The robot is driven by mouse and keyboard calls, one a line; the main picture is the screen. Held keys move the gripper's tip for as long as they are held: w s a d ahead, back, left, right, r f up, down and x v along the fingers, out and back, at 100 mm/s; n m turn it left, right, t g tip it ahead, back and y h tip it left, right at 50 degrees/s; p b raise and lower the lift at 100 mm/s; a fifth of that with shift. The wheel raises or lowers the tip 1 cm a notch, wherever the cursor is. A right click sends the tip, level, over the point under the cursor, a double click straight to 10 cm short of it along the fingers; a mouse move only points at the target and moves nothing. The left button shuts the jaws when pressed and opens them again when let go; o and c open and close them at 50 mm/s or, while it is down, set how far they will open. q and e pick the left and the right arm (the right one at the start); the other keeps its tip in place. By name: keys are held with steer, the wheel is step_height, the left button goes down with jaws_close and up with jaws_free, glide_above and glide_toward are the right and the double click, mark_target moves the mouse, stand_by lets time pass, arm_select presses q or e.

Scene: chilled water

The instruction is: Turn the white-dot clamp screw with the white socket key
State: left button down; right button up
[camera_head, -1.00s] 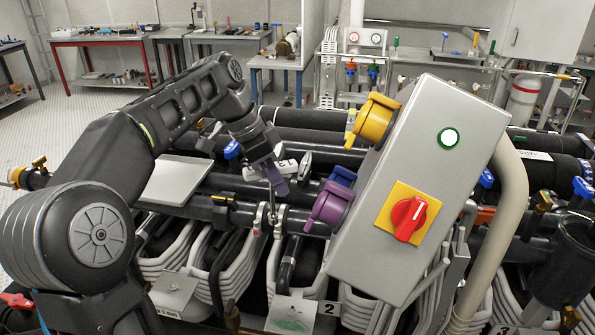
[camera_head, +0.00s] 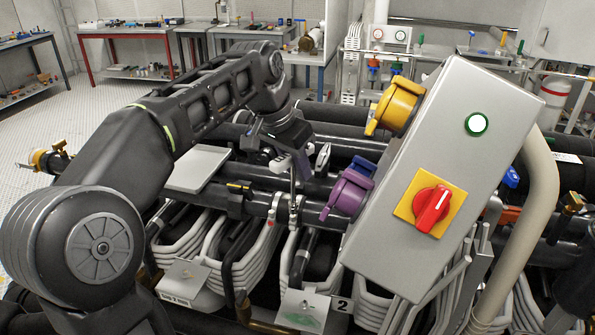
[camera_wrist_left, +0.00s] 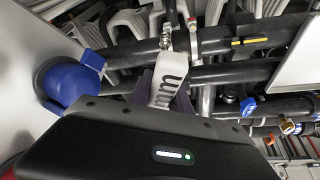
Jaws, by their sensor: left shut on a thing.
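My left gripper (camera_head: 300,166), with purple fingertips, is shut on the white socket key (camera_wrist_left: 166,80). In the left wrist view the key's white handle, with "mm" on it, lies between the fingers, and its metal shaft points away from me. In the head view the shaft (camera_head: 293,185) hangs down over a pale pipe clamp (camera_head: 294,209); my gripper hides most of the handle. The tip is at or very near the clamp's top; I cannot tell whether it is seated on a screw. No white dot can be made out. A neighbouring clamp (camera_head: 272,211) has a red mark. My right gripper is not in view.
A grey control box (camera_head: 440,170) with a red knob stands close to the right of my gripper, with purple (camera_head: 348,190) and yellow (camera_head: 396,105) sockets on its side. Black pipes and white hoses fill the space below. A flat grey plate (camera_head: 198,168) is at left.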

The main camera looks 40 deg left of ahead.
arm_select(q)
steer(key=n, duration=0.2)
steer(key=shift+a+r+n+y, duration=0.1)
steer(key=shift+a+n+y, duration=0.05)
steer(key=shift+n+y, duration=0.2)
steer(key=shift+a+n+y+p, duration=0.15)
steer(key=shift+n+y+p, duration=0.3)
steer(key=shift+n, duration=0.6)
steer(key=shift+f+b, duration=0.9)
steer(key=shift+f, duration=0.3)
stand_by(0.9)
steer(key=shift+m, duration=0.7)
steer(key=shift+h, duration=0.3)
steer(key=shift+m, duration=0.6)
